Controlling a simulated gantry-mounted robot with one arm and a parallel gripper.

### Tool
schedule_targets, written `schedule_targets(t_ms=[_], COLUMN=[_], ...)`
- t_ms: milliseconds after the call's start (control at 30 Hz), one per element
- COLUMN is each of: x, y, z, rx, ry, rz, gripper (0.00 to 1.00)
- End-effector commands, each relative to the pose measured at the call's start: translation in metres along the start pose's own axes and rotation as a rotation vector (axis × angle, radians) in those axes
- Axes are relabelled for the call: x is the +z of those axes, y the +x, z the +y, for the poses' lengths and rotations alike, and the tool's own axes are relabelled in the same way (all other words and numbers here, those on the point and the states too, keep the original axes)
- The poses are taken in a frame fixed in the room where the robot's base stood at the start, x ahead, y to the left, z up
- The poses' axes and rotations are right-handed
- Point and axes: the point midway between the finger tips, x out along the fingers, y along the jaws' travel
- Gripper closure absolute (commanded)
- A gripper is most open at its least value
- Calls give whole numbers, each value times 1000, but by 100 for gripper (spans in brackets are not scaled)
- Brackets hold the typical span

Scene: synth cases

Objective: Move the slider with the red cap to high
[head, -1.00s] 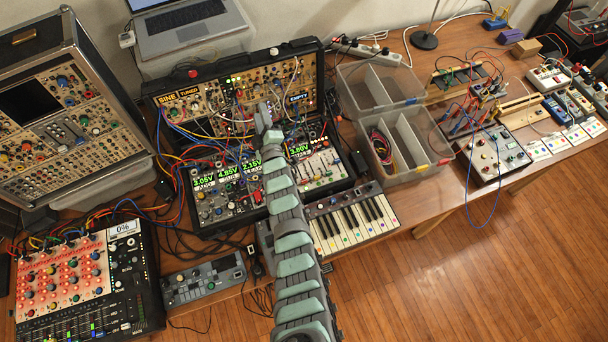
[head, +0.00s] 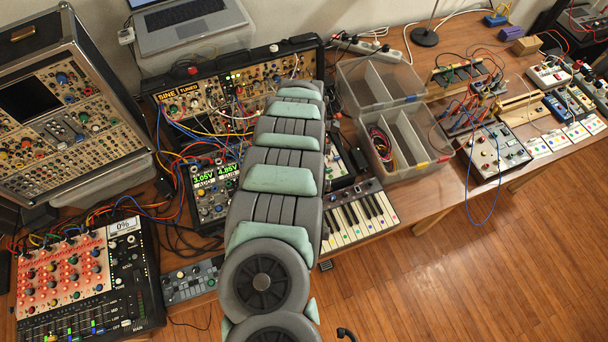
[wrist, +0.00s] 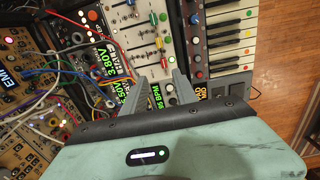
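A pale slider panel (wrist: 140,35) lies beyond my fingertips in the wrist view, with several small coloured caps on it, green and yellow among them. In the head view the gripper is hidden behind my arm.
A small keyboard (head: 362,217) lies right of the panel. Patch cables (wrist: 55,95) cross the modules left of my fingers in the wrist view. Clear organiser boxes (head: 412,150) stand further right. A laptop (head: 190,25) is behind the synth case.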

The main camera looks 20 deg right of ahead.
Motion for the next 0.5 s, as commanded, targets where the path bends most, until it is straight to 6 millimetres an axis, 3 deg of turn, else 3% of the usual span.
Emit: schedule_targets(t_ms=[167,500], x=[-4,-2], y=[4,41], z=[-7,-8], rx=[-22,-20], ry=[-12,-11], rz=[16,10], gripper=[65,65])
